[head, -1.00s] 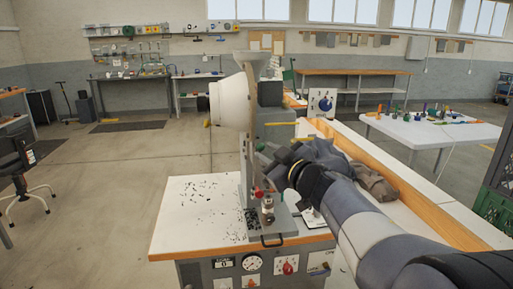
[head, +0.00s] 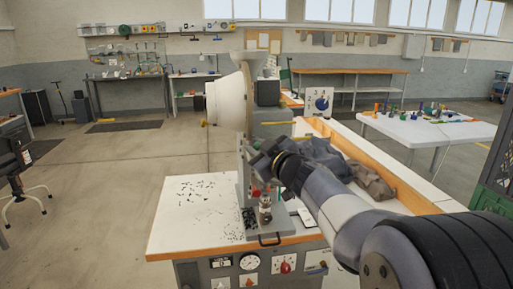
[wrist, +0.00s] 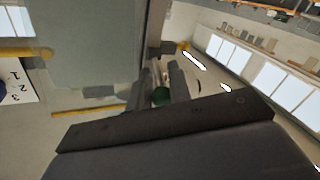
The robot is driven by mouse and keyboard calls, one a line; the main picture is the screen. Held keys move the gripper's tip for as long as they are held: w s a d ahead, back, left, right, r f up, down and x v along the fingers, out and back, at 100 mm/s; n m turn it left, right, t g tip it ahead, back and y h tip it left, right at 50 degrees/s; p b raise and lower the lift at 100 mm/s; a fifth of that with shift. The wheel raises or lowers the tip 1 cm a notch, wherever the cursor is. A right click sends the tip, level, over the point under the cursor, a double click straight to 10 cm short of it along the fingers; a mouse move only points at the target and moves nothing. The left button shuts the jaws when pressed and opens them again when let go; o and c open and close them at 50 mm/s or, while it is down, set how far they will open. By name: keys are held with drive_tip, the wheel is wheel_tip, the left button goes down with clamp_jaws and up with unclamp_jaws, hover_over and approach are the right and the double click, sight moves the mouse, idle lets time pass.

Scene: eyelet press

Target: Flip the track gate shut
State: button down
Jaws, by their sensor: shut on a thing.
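The eyelet press stands on a white-topped bench, with a large white bowl (head: 226,102) at the upper left of its upright column (head: 241,180). My gripper (head: 256,164) is at the right side of this column, below the bowl and above the press base. In the wrist view my gripper (wrist: 165,88) has its two dark fingers close around a small dark green piece (wrist: 160,96). It seems shut on this piece, which may be the handle of the track gate. The gate itself is hidden or too small to make out, so I cannot tell its position.
The bench top (head: 180,232) has scattered small black bits. A red knob (head: 286,267) and a dial (head: 249,262) are on its front. Grey cloth (head: 325,158) lies in a wood-edged tray to the right. A numbered dial plate (head: 319,101) stands behind. Floor is open at left.

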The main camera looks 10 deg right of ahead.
drive_tip(key=shift+f+b, duration=0.15)
drive_tip(key=shift+b, duration=0.35)
drive_tip(key=f+n+t+y+b, duration=0.1)
drive_tip(key=n+t+y+b, duration=0.1)
drive_tip(key=b, duration=0.7)
drive_tip(key=f+n+t+y+b, duration=0.1)
drive_tip(key=n+t+y+b, duration=0.1)
drive_tip(key=b, duration=0.7)
drive_tip(key=n+t+y+b, duration=0.1)
drive_tip(key=t+y+b, duration=0.1)
drive_tip(key=b, duration=0.6)
drive_tip(key=shift+s+f+n+b, duration=0.3)
drive_tip(key=shift+f+n+b, duration=0.1)
drive_tip(key=shift+y+b, duration=0.3)
drive_tip(key=shift+y, duration=0.1)
drive_tip(key=shift+r+n+y+b, duration=0.1)
drive_tip(key=shift+n+y+b, duration=0.4)
drive_tip(key=shift+y, duration=0.1)
drive_tip(key=c, duration=1.6)
unclamp_jaws()
drive_tip(key=shift+t, duration=0.3)
